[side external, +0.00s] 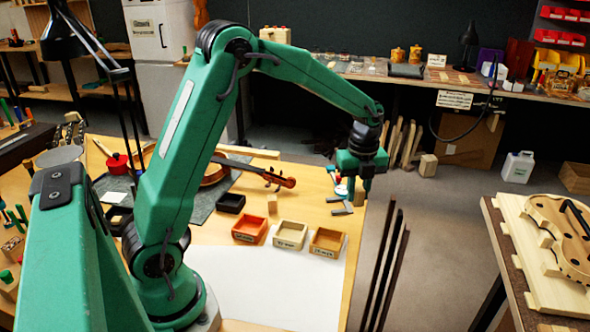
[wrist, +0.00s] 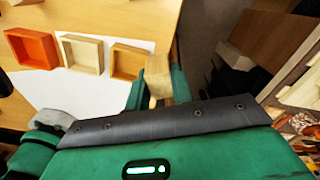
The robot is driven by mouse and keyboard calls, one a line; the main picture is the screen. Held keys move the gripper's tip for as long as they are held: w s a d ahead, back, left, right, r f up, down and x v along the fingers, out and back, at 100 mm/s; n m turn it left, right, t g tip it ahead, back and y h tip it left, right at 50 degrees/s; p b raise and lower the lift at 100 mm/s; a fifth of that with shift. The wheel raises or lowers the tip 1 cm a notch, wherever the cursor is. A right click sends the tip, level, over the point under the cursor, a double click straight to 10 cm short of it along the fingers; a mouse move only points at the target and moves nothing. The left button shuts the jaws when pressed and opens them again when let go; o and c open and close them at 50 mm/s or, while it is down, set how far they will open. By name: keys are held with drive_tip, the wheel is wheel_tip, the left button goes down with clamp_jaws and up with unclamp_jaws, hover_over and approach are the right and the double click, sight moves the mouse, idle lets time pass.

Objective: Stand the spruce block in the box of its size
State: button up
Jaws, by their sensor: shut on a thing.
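My gripper (side external: 361,183) is shut on a pale wooden block (side external: 359,197), seen as the spruce block, held at the bench's right edge, right of the boxes. In the wrist view the block (wrist: 156,76) shows between the green fingers (wrist: 157,92); its lower part is hidden. Three small open boxes stand in a row: an orange-red one (side external: 245,239), a cream one (side external: 287,245) and a tan one (side external: 323,251). They look empty. Their labels are too small to read. The tan box (wrist: 129,45) is the closest to the block in the wrist view.
A violin (side external: 265,174) lies farther back. Metal pieces (side external: 342,208) lie beneath my gripper. Dark upright rods (side external: 385,270) stand off the bench's right edge. White paper (side external: 290,290) before the boxes is clear.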

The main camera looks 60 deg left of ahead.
idle(0.3)
drive_tip(key=s+a+n, duration=0.3)
drive_tip(key=s+n, duration=0.9)
drive_tip(key=s, duration=0.9)
drive_tip(key=shift+s+r+n, duration=0.3)
drive_tip(key=shift+s+r, duration=0.05)
drive_tip(key=shift+r, duration=0.1)
hover_over(250, 230)
wheel_tip(250, 230, down, 7)
drive_tip(key=shift+d, duration=0.1)
drive_tip(key=shift+f, duration=0.1)
drive_tip(key=shift+f, duration=1.9)
